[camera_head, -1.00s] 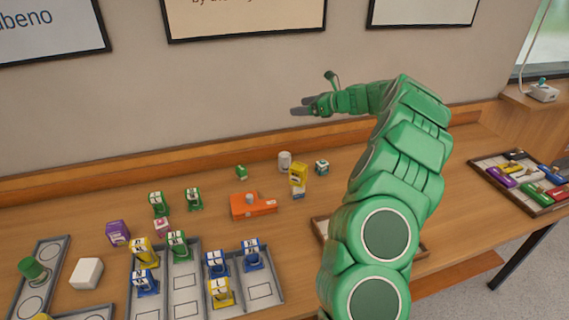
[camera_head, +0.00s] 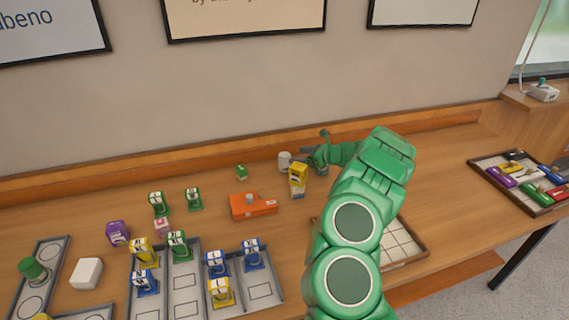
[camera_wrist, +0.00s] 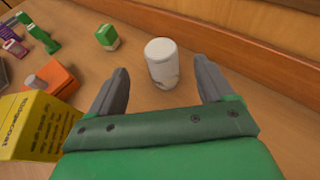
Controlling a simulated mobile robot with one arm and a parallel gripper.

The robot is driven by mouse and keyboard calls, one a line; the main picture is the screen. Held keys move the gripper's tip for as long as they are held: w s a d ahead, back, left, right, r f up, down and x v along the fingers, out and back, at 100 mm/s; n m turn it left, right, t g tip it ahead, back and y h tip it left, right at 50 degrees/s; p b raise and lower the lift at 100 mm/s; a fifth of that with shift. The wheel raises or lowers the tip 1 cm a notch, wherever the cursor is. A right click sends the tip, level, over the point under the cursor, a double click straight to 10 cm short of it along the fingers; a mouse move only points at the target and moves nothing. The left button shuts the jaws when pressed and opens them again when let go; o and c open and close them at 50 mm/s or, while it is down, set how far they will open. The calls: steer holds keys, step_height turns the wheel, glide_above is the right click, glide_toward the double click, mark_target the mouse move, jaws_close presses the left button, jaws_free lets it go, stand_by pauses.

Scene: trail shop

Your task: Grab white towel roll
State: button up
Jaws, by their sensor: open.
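The white towel roll (camera_head: 285,162) stands upright at the back of the counter, near the wooden backboard. In the wrist view the white towel roll (camera_wrist: 162,63) is ahead of my gripper, roughly centred between the two fingers and just beyond or level with their tips. My gripper (camera_wrist: 158,85) is open, with a grey finger on each side of the roll and nothing held. In the head view my gripper (camera_head: 305,158) is low over the counter, just right of the roll. From here I cannot tell whether a finger touches it.
A yellow box (camera_wrist: 38,127) stands close to the left of my gripper; it also shows in the head view (camera_head: 298,174). An orange object (camera_head: 252,206) and a small green item (camera_wrist: 107,37) are further left. The wooden backboard (camera_wrist: 235,50) runs behind the roll.

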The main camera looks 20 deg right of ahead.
mark_target(285, 155)
steer(key=shift+r+x, duration=0.2)
steer(key=shift+x, duration=3.7)
steer(key=shift+c, duration=0.3)
steer(key=c, duration=1)
steer(key=shift+c, duration=0.2)
steer(key=shift+r, duration=0.15)
